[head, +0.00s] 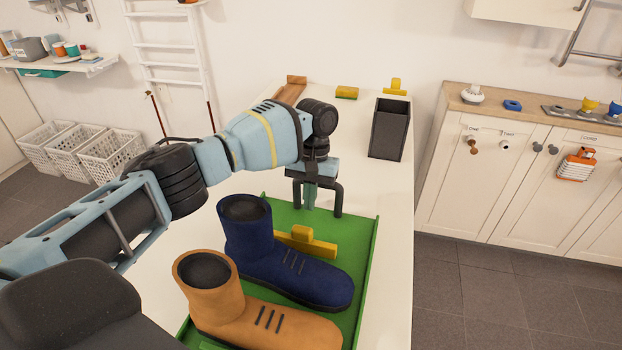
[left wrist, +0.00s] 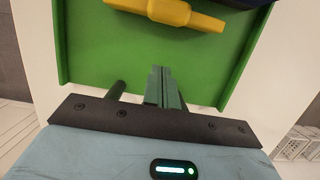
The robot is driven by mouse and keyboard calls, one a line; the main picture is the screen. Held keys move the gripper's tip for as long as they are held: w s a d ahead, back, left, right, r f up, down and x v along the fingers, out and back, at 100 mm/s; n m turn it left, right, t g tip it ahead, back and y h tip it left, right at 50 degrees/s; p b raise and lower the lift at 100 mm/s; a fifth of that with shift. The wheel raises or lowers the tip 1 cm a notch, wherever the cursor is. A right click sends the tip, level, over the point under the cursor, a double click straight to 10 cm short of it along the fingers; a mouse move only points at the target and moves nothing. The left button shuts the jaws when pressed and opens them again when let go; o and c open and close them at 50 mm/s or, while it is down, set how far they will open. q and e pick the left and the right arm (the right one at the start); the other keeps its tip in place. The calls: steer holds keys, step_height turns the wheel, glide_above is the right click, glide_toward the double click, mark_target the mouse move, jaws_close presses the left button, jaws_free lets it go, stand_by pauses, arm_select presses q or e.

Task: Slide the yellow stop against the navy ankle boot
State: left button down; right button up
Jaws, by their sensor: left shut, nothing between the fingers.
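The navy ankle boot (head: 282,262) stands upright on the green tray (head: 366,255), its toe to the right. The yellow stop (head: 310,243) lies on the tray just behind the boot. Part of it is hidden by the boot, and I cannot tell whether they touch. My left gripper (head: 310,207) is shut and empty, pointing down over the back of the tray, behind the stop. In the left wrist view, the shut fingers (left wrist: 163,88) are apart from the yellow stop (left wrist: 172,12), with bare green tray between. My right gripper is not in view.
A tan ankle boot (head: 240,312) stands on the tray in front of the navy one. A dark open box (head: 390,130) stands at the table's back right. A yellow-green sponge (head: 347,92) and another yellow piece (head: 396,87) lie along the back. The white table (head: 395,215) is clear right of the tray.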

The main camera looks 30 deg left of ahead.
mark_target(302, 239)
arm_select(q)
steer(key=shift+s+d+f+p, duration=0.15)
steer(key=shift+s+p, duration=0.3)
steer(key=shift+s, duration=0.3)
steer(key=shift+s+d+p, duration=0.2)
steer(key=shift+s+p, duration=0.15)
steer(key=shift+s, duration=0.8)
steer(key=shift+s+d+f, duration=0.1)
steer(key=shift+s+d, duration=0.05)
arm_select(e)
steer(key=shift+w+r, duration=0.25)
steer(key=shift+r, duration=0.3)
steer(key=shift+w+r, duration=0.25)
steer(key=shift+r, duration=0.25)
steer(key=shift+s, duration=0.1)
